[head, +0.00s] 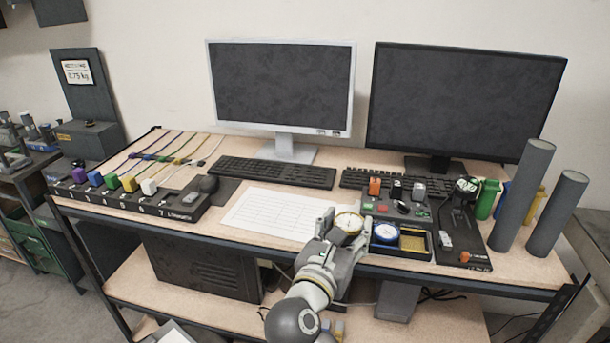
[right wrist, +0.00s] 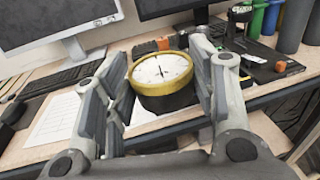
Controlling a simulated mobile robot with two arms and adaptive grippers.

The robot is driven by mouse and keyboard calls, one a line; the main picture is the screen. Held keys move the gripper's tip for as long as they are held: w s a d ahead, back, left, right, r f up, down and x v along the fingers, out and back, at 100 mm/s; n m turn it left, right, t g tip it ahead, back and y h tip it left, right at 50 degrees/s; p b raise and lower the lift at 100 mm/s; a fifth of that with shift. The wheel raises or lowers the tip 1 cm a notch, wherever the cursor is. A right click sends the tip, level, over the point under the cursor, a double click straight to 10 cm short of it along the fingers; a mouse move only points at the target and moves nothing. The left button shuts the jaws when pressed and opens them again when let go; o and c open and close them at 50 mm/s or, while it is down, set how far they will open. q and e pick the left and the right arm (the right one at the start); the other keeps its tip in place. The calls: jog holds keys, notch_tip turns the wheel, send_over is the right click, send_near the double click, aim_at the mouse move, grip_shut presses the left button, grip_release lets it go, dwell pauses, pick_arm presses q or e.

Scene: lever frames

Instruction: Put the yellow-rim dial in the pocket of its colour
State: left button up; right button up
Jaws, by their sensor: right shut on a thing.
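The yellow-rim dial (head: 349,222) has a white face and a dark body. My right gripper (head: 345,228) is shut on it, just above the desk's front edge and left of the pocket tray. In the right wrist view the dial (right wrist: 162,75) sits between the two fingers (right wrist: 160,90), its face tilted towards the camera. The yellow-lined pocket (head: 413,243) is at the right of the tray and looks empty. A blue-rim dial (head: 385,232) sits at the left of the same tray. My left gripper is out of view.
A control panel (head: 400,209) with switches stands behind the tray. A black lever box (head: 459,235) and tall grey cylinders (head: 522,195) are on the right. A paper sheet (head: 268,212) lies on the left, with a keyboard (head: 275,172) behind it.

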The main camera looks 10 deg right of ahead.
jog(key=s+d+f+n+t+y, duration=0.25)
jog(key=s+d+f, duration=0.25)
jog(key=s+f, duration=0.25)
jog(key=s+a+f+n+y, duration=0.2)
jog(key=s+f+n+y, duration=0.15)
jog(key=s+y, duration=0.45)
jog(key=w+a+r+m+h, duration=0.1)
jog(key=w+r+m+h, duration=0.1)
jog(key=w, duration=0.3)
jog(key=w+r+m+g+h, duration=0.1)
jog(key=w+r+m+h, duration=0.1)
jog(key=w+r+h, duration=0.2)
jog(key=w+a+r+m+g+h, duration=0.1)
jog(key=w+r+h, duration=0.3)
jog(key=w, duration=0.2)
jog(key=shift+w+a+r+m, duration=0.1)
jog(key=shift+a+r+m, duration=0.2)
jog(key=shift+m, duration=0.1)
jog(key=shift+w+a+r+g+h, duration=0.1)
jog(key=shift+a+r+g+h, duration=0.15)
jog(key=shift+r, duration=0.05)
jog(key=shift+w+f, duration=0.1)
